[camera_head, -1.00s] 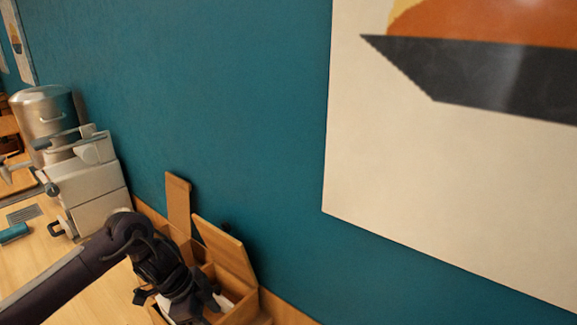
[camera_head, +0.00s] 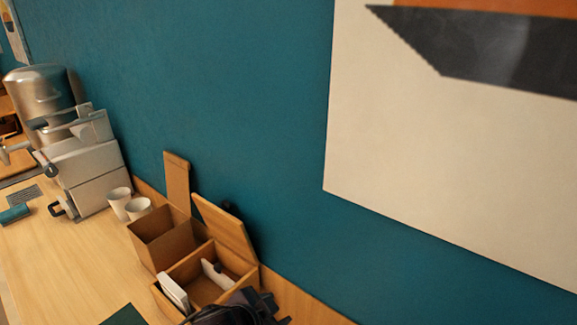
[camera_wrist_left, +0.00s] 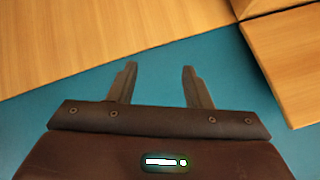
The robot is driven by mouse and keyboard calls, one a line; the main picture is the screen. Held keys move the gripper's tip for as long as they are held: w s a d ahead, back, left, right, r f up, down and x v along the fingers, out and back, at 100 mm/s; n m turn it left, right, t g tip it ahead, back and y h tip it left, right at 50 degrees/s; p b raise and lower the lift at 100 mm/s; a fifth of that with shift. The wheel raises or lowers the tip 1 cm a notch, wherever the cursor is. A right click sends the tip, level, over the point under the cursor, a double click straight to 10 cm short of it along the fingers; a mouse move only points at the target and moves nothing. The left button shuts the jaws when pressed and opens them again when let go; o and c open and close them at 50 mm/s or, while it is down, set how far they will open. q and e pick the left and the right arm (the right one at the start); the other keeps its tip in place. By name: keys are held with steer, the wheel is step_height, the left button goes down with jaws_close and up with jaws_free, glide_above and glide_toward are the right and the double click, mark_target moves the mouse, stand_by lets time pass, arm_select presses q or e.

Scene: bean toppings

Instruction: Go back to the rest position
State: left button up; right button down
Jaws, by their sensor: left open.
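My left gripper (camera_wrist_left: 158,82) shows in the left wrist view with its two fingers apart and nothing between them. Beyond the fingers are a teal surface and light wood surfaces. In the head view only a dark part of my arm shows at the bottom edge, in front of the wooden box; the fingers cannot be made out there. My right gripper is not in view.
An open wooden box (camera_head: 203,291) with white items inside stands by the teal wall (camera_head: 230,90). Beside it are another wooden box (camera_head: 160,238), two white cups (camera_head: 138,208), a grey machine (camera_head: 85,165) and a metal pot (camera_head: 40,92).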

arm_select(q)
steer(key=s+a+f+n+g+y, duration=0.3)
steer(key=s+a+n, duration=0.2)
steer(key=s+a, duration=0.3)
steer(key=s+a+f+n+g+y, duration=0.2)
steer(key=s+a+n, duration=0.3)
steer(key=s+a, duration=0.35)
step_height(320, 180, down, 32)
steer(key=s+g+b, duration=0.1)
steer(key=b, duration=0.2)
steer(key=s+a+f+b, duration=0.1)
steer(key=s+f, duration=0.9)
steer(key=s+a+f+m+g+b, duration=0.1)
steer(key=s+a+f, duration=0.1)
steer(key=s+f, duration=0.7)
steer(key=shift+s+a+f, duration=0.25)
steer(key=shift+s+f, duration=0.15)
steer(key=shift+f, duration=0.15)
